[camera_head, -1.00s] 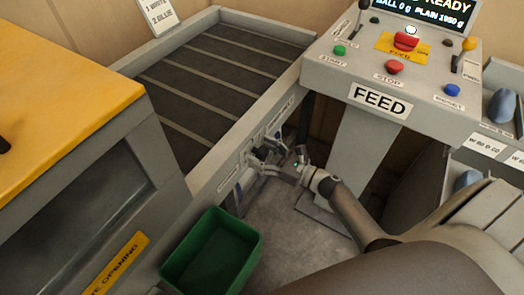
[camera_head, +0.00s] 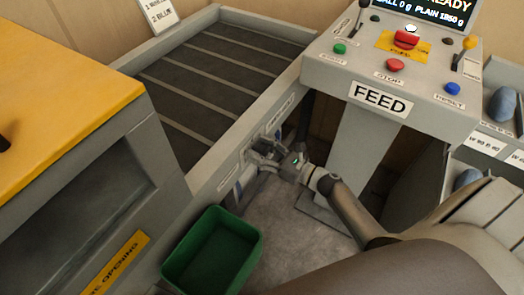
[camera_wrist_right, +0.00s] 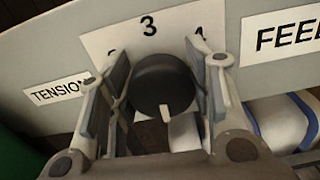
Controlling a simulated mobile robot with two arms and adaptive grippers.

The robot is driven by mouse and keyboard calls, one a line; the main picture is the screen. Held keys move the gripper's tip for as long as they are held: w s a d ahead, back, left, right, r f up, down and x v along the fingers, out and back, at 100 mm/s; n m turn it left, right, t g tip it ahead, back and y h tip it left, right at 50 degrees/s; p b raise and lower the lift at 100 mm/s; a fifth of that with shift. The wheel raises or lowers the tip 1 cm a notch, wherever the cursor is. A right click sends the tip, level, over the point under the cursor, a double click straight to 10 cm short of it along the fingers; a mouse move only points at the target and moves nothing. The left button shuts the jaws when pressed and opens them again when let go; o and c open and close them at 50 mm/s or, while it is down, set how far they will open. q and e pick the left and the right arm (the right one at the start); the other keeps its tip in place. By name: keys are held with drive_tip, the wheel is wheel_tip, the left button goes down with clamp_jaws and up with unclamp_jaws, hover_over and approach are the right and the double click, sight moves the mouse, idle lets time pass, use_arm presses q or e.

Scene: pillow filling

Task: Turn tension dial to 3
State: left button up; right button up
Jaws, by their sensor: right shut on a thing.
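The tension dial (camera_wrist_right: 163,82) is a round dark knob in the right wrist view, with a small white pointer mark low on its face. It is on a light panel (camera_wrist_right: 215,28); a 3 is printed above it, a 4 shows partly to the right, and the number to the left is mostly hidden by a finger. My right gripper (camera_wrist_right: 166,92) has one finger on each side of the knob and is shut on it. In the head view my right gripper (camera_head: 262,152) is at the side of the conveyor frame and hides the dial. My left gripper is not in view.
A green bin (camera_head: 212,252) stands on the floor below my right gripper. The FEED console (camera_head: 390,85) with coloured buttons is to the right. The conveyor (camera_head: 205,75) lies behind, and a yellow-topped machine (camera_head: 60,65) is at the left. Some grey floor is bare.

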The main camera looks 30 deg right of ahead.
drive_tip(key=m, duration=0.3)
drive_tip(key=shift+m, duration=0.3)
drive_tip(key=m, duration=0.4)
drive_tip(key=shift+d+m, duration=0.15)
drive_tip(key=shift+m, duration=0.15)
drive_tip(key=m, duration=0.4)
drive_tip(key=shift+w+f+m, duration=0.1)
drive_tip(key=shift+m, duration=0.2)
drive_tip(key=m, duration=0.4)
drive_tip(key=shift+d+f+m+p, duration=0.1)
drive_tip(key=shift+m+p, duration=0.2)
drive_tip(key=m, duration=0.4)
drive_tip(key=shift+f+p, duration=0.1)
drive_tip(key=shift+p, duration=0.3)
drive_tip(key=m, duration=0.5)
drive_tip(key=shift+f+p, duration=0.1)
drive_tip(key=shift+p, duration=0.3)
drive_tip(key=m, duration=0.4)
drive_tip(key=shift+f, duration=0.1)
drive_tip(key=m, duration=0.4)
drive_tip(key=shift+a+m+p, duration=0.25)
drive_tip(key=shift+m+p, duration=0.05)
drive_tip(key=shift+p, duration=0.05)
drive_tip(key=shift+f+m, duration=0.1)
drive_tip(key=shift+m, duration=0.2)
